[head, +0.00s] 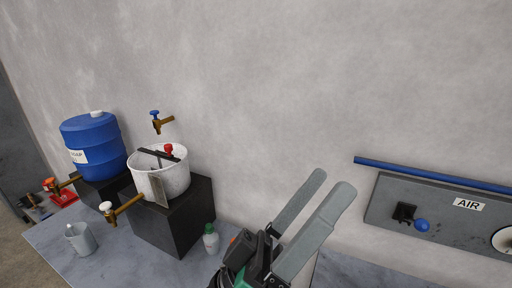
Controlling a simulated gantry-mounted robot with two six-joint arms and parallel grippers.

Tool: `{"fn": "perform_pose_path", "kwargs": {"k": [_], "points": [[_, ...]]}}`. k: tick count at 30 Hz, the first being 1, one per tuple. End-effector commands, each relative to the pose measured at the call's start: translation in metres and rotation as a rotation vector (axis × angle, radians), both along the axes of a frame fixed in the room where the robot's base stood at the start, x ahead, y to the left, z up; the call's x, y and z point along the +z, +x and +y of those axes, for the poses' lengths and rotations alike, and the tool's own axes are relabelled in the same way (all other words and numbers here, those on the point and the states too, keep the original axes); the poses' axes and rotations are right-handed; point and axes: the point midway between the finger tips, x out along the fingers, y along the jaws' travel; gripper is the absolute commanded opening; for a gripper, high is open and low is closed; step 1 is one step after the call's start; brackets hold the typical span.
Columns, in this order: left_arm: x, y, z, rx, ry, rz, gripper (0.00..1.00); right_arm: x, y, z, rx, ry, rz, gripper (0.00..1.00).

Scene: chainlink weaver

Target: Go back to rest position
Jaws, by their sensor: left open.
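My left gripper (331,182) shows at the lower middle of the head view. Its two long grey fingers point up and to the right. They are apart with a narrow gap, and nothing is between them. The gripper is in front of the grey wall and the bench, and its lower body is cut off by the bottom edge. My right gripper is not in the view.
A blue barrel (92,145) and a white bucket (160,178) with brass taps stand on dark blocks at the left. A grey cup (81,239) and small bottle (211,239) stand on the bench. An AIR panel (440,215) is at right.

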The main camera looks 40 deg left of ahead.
Motion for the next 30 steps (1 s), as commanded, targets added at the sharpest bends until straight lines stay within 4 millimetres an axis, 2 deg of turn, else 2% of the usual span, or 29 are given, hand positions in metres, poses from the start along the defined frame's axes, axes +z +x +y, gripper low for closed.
{"fn": "perform_pose_path", "kwargs": {"k": [1, 3, 6, 10, 16, 19, 23, 30], "points": [[0.038, -0.011, 0.006, 0.197, 0.155, -0.075, 1.0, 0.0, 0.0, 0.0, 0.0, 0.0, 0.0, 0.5], [0.071, -0.021, 0.021, 0.467, 0.322, -0.116, 1.0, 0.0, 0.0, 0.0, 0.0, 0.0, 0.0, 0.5], [0.097, -0.033, 0.045, 0.719, 0.438, -0.119, 1.0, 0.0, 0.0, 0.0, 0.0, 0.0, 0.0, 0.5], [0.105, -0.038, 0.057, 0.823, 0.481, -0.104, 1.0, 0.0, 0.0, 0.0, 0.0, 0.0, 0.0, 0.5], [0.104, -0.037, 0.056, 0.821, 0.482, -0.102, 1.0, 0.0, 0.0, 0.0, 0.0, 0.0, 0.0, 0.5], [0.113, -0.036, 0.056, 0.82, 0.482, -0.101, 1.0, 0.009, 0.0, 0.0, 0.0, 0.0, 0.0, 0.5], [0.149, -0.036, 0.056, 0.819, 0.481, -0.102, 1.0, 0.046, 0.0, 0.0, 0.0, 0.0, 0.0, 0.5], [0.259, -0.036, 0.056, 0.818, 0.481, -0.102, 1.0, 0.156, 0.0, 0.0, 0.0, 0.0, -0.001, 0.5]]}}
